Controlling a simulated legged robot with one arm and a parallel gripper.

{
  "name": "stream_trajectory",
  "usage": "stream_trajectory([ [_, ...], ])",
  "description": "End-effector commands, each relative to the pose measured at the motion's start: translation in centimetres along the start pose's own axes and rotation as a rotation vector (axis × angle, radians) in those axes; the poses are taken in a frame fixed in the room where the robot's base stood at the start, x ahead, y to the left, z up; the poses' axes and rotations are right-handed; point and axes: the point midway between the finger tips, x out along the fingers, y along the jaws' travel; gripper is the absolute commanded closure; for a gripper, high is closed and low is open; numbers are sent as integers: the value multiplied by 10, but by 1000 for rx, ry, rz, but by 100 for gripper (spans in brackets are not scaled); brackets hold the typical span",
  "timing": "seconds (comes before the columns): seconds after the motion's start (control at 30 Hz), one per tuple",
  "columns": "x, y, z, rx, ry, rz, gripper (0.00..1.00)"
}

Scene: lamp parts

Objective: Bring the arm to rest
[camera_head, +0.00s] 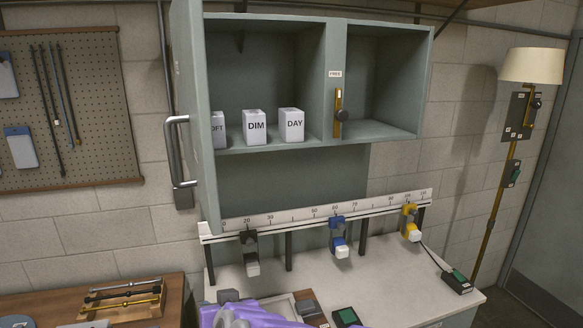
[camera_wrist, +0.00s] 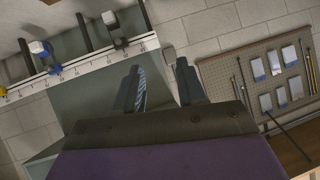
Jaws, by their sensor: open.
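My gripper (camera_wrist: 160,84) shows in the wrist view with its two dark fingers spread apart. Nothing sits between the fingers; the cabinet side and the block wall show behind them. The wrist view is tilted, with the purple body of my arm filling its lower part. In the head view, part of my purple arm (camera_head: 252,312) shows low at the bottom edge, in front of the white worktop (camera_head: 395,292). The fingers cannot be made out there.
An open grey cabinet (camera_head: 375,130) holds white boxes marked DIM (camera_head: 254,128) and DAY (camera_head: 291,125). Below runs a scale rail (camera_head: 290,214) with black, blue and yellow clamps. A floor lamp (camera_head: 532,66) stands right, a pegboard (camera_head: 100,110) hangs left, and a rod rack (camera_head: 122,302) sits lower left.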

Motion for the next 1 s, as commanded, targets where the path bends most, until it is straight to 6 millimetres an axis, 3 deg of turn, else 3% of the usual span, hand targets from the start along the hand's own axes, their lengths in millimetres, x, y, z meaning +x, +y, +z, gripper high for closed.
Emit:
stream_trajectory([
  [0.03,-4,18,22,13,-60,6,60],
  [0.27,-50,84,132,71,-418,57,60],
  [0.5,-137,146,251,187,-805,195,60],
  [0.6,-174,160,288,242,-936,257,60],
  [0.8,-220,170,325,315,-1085,333,60],
  [1.0,-228,172,329,325,-1108,346,60],
])
